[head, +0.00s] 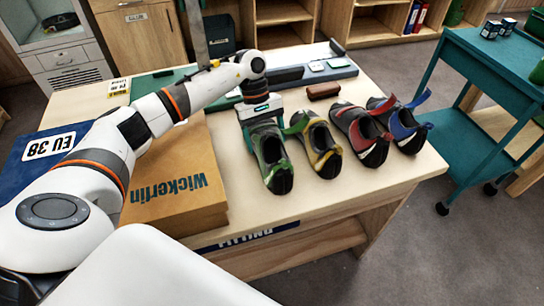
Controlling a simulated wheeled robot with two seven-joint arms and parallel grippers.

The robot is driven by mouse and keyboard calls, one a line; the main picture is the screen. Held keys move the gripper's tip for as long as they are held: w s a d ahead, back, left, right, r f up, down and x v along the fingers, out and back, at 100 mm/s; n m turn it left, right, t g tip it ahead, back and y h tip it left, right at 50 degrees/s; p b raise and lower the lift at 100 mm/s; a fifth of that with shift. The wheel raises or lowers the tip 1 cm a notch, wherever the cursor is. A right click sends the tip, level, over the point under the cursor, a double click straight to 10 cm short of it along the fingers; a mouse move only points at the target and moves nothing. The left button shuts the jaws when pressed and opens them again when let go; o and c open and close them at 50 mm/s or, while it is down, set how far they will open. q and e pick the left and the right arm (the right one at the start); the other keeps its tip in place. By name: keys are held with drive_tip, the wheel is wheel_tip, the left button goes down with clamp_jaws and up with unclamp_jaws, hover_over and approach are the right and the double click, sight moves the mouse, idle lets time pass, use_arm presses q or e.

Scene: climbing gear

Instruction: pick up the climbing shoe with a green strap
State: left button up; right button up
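The climbing shoe with green trim (272,167) is leftmost in a row of shoes on the light wooden table (235,212), its toe pointing to the table's front edge. My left gripper (264,122) is lowered over its heel end, pointing down. The gripper body covers the heel and part of the opening, so I cannot tell whether the fingers have closed on the shoe. The shoe appears to rest on the table. My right gripper is not in view.
Shoes with yellow (322,150), red (367,140) and blue (405,129) trim stand close by on the right. A Wickerfin cardboard box (176,185) is left of the green shoe. A brown block (323,91) lies behind. A teal cart (490,62) stands right.

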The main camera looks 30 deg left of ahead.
use_arm(q)
drive_tip(key=c, duration=0.3)
drive_tip(key=shift+c, duration=0.2)
